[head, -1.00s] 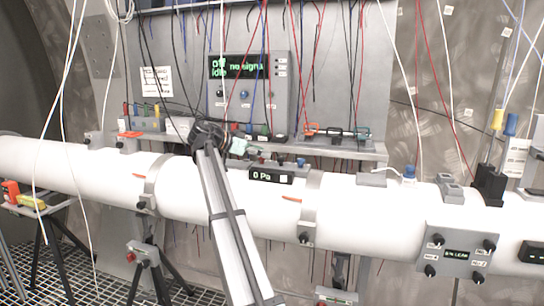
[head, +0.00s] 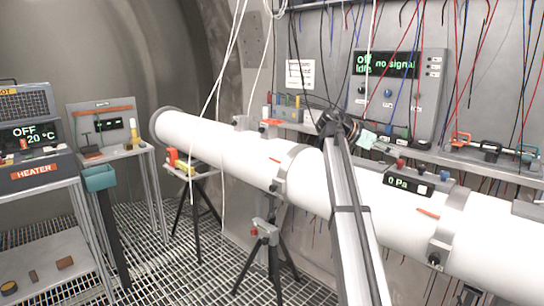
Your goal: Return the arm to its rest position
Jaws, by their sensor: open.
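My arm rises from the bottom of the head view as a long pale link with dark straps and a cable. At its far end is my dark gripper (head: 338,122), small and seen mostly from behind, in front of the panel and over the white pipe (head: 395,205). It is open, and I make out nothing held in it. Its fingertips are hard to make out against the dark wires. I cannot tell whether it touches anything there.
The pipe runs across the view, with a 0 Pa gauge (head: 408,187) right of the arm. A control box (head: 398,95) reading "no signal" hangs behind. A heater (head: 35,150) stands on a cart at left. Tripods (head: 268,250) stand below the pipe on the grating floor. Loose wires hang down.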

